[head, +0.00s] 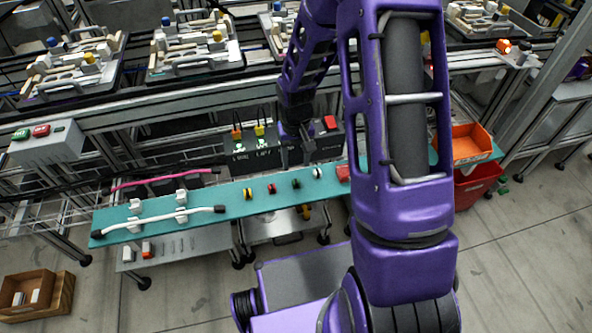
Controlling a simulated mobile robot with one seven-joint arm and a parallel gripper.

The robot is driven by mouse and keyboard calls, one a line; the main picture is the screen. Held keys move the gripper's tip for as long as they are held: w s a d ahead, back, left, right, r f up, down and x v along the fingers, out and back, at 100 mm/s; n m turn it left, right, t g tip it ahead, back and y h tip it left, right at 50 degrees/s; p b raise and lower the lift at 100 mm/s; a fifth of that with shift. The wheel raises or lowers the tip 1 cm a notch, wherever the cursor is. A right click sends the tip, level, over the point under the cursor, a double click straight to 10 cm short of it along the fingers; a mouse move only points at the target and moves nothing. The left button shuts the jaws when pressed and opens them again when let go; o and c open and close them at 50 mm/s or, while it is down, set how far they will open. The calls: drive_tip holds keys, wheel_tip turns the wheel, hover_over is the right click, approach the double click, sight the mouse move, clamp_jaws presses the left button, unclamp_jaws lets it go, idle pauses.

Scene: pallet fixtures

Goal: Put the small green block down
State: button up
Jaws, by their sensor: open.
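A small dark green piece (296,184), which looks like the green block, is on the teal shelf board (226,198). It sits in a row between a red piece and a white one. It is too small here to make out its exact shape. My gripper (297,156) is open at the end of my purple arm, just behind and above the board near the green piece. The fingertips are small and dark against the black box behind them, and nothing shows held between them.
Yellow (248,193), red (271,188) and white (318,172) pieces share the board. White clips with a white cable (165,218) are at its left. An orange bin (470,145) stands at the right. A conveyor with loaded pallets (195,48) runs behind. My arm hides the board's right part.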

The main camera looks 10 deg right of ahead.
drive_tip(key=shift+r, duration=2.3)
